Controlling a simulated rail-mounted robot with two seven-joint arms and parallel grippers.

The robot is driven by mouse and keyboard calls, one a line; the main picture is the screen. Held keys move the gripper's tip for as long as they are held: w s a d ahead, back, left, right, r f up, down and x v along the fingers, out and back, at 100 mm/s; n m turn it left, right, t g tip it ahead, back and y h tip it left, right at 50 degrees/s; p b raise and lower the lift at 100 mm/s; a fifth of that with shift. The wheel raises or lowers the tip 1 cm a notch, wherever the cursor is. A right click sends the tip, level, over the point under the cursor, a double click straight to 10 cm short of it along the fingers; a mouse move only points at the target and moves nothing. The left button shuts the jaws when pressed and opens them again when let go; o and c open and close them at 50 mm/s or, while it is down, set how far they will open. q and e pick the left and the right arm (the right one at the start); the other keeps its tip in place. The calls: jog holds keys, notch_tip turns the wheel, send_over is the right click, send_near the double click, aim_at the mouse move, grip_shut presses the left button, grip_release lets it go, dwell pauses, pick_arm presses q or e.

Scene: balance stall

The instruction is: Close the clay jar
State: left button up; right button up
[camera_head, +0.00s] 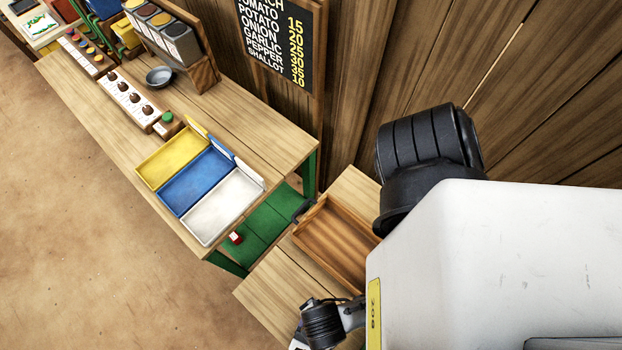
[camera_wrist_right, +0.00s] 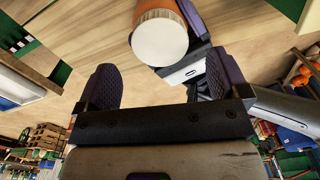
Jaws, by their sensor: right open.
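An orange-brown clay jar (camera_wrist_right: 158,13) with a pale round end (camera_wrist_right: 160,40) shows at the top of the right wrist view. I cannot tell if that end is a lid, a mouth or the base. My left gripper (camera_wrist_right: 166,20) has its dark fingers on either side of the jar and appears shut on it. My right gripper (camera_wrist_right: 161,82) is open and empty, its two fingers apart below the jar and not touching it. In the head view my arm covers the right side, and neither the jar nor the gripper fingers can be made out.
A wooden tray (camera_head: 333,240) sits on the low bench beside my arm. Yellow (camera_head: 172,155), blue (camera_head: 196,180) and white (camera_head: 222,210) trays stand on the long table, with a grey bowl (camera_head: 159,76) further back. A plank wall and price board (camera_head: 277,40) close off the back.

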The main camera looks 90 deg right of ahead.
jog(key=shift+o, duration=0.4)
jog(key=shift+r, duration=0.1)
notch_tip(320, 180, up, 8)
dwell(0.4)
jog(key=shift+w, duration=0.1)
pick_arm(q)
jog(key=o, duration=1.7)
jog(key=shift+a, duration=0.15)
jog(key=shift+v, duration=3.9)
pick_arm(e)
jog(key=shift+s+a+f, duration=0.25)
jog(key=shift+s+a, duration=0.2)
jog(key=shift+s, duration=0.2)
jog(key=shift+c, duration=0.5)
